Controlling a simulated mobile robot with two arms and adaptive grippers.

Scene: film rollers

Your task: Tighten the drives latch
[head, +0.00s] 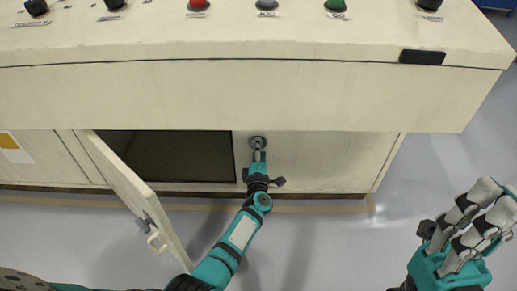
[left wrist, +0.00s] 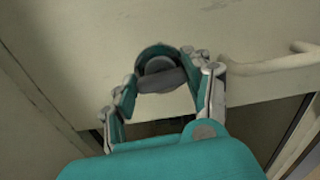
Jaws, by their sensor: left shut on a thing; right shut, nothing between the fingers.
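A round grey latch (head: 257,141) sits on the cream cabinet front, just right of the dark open compartment. In the left wrist view the latch (left wrist: 160,68) shows as a dark round knob with a grey bar across it. My left gripper (head: 258,154) is at this latch. In the left wrist view its two fingers (left wrist: 165,90) are on either side of the knob, shut on it. My right gripper (head: 488,205) is at the lower right, away from the cabinet, shut and empty.
A cabinet door (head: 140,195) stands open at the left, with a grey latch and pale handle on its edge. The compartment (head: 180,155) behind it is dark. A console top (head: 300,30) with buttons and knobs overhangs the cabinet. The floor (head: 330,250) between my arms is clear.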

